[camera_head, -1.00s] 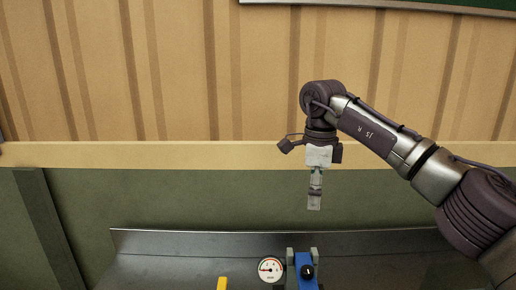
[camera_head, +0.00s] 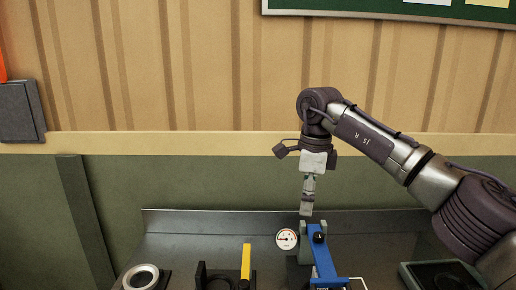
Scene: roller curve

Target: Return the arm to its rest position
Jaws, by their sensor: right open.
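My right arm comes in from the right side, and its gripper (camera_head: 307,204) points down above the back of the metal bench. The gripper is seen side-on, with nothing visible in it. Below and just right of it stands a blue device (camera_head: 322,255) with a black knob, held between grey posts. From this angle I cannot tell how far the fingertips are from the near grey post. A round white gauge (camera_head: 287,239) stands to the left of the blue device. My left gripper is not in view.
The metal bench (camera_head: 190,224) has a raised back edge against the green wall. On it are a round metal ring (camera_head: 141,277), a yellow upright bar (camera_head: 246,261) and a dark-screened tray (camera_head: 440,274). A grey box (camera_head: 18,111) hangs on the wall at left. Space above the bench's left is clear.

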